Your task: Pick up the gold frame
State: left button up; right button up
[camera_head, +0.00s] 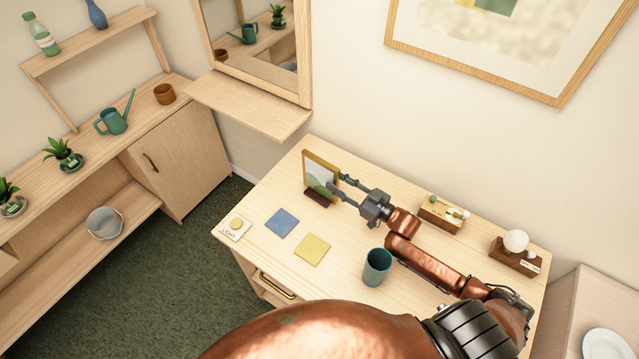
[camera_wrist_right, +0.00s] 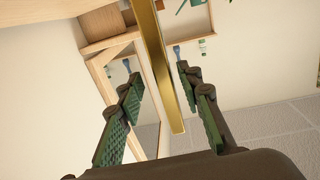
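The gold frame (camera_head: 319,172) stands upright on a dark wooden stand (camera_head: 317,197) near the back left of the desk. It holds a picture with green in it. My right gripper (camera_head: 337,182) is at the frame's right side, with its fingers pointing toward it. In the right wrist view the frame (camera_wrist_right: 160,70) shows edge-on as a gold bar between the two green-padded fingers of my right gripper (camera_wrist_right: 159,78). The fingers are open, with a visible gap on each side of the bar. My left gripper is not in view.
On the wooden desk (camera_head: 350,240) are a teal cup (camera_head: 377,267), blue (camera_head: 282,222) and yellow (camera_head: 312,249) squares, and a light button (camera_head: 236,226). Two wooden blocks (camera_head: 441,213) (camera_head: 515,252) with small items stand at the back right. A mirror shelf (camera_head: 248,105) is behind.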

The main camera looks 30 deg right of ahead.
aim_at(320, 175)
jog(key=x, duration=0.7)
jog(key=shift+a+f, duration=0.3)
jog(key=shift+f, duration=0.05)
jog(key=shift+c, duration=0.6)
grip_shut()
jog(key=shift+r, duration=0.1)
